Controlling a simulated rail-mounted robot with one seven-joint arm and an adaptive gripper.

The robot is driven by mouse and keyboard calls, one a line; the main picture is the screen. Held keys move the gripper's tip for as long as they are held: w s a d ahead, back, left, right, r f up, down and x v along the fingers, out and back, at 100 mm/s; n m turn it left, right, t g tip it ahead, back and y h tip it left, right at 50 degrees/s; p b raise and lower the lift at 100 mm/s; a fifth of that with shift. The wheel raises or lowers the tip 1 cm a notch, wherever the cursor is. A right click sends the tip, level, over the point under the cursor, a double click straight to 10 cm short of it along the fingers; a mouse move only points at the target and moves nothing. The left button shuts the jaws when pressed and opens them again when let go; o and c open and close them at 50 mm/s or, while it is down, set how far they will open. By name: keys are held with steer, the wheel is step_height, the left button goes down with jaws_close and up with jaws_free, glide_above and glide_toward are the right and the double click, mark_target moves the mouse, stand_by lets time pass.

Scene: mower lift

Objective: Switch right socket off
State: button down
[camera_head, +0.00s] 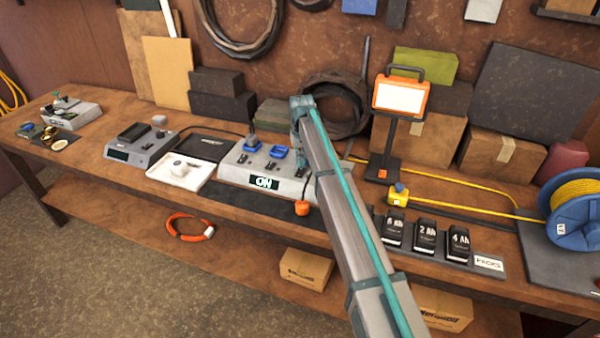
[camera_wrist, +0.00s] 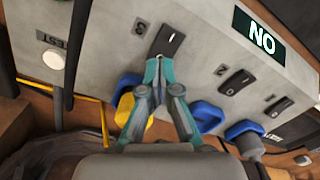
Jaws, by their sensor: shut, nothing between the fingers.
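The grey socket box (camera_head: 230,172) stands on the bench, with a lit display (camera_head: 264,183) reading ON. It fills much of the wrist view (camera_wrist: 190,70), where the display (camera_wrist: 262,40) appears upside down. The dark rocker switch marked 3 (camera_wrist: 168,40) belongs to the right socket (camera_wrist: 126,88), which is blue and has a yellow plug (camera_wrist: 125,108) at it. My gripper (camera_wrist: 160,68) is shut and empty, its tips at the near end of this rocker. I cannot tell whether they touch. My arm hides the right socket in the head view.
The other two rockers (camera_wrist: 237,82) (camera_wrist: 278,106) and blue sockets (camera_wrist: 207,116) (camera_wrist: 243,130) sit beside it. A TEST button (camera_wrist: 53,59) is at the other side, with a dark cable. A work lamp (camera_head: 400,97) stands right of my arm.

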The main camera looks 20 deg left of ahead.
mark_target(302, 169)
steer(key=shift+f+b, duration=0.35)
steer(key=shift+f, duration=0.75)
stand_by(0.5)
steer(key=shift+r, duration=0.1)
steer(key=shift+r+p, duration=1.5)
steer(key=shift+r, duration=1.95)
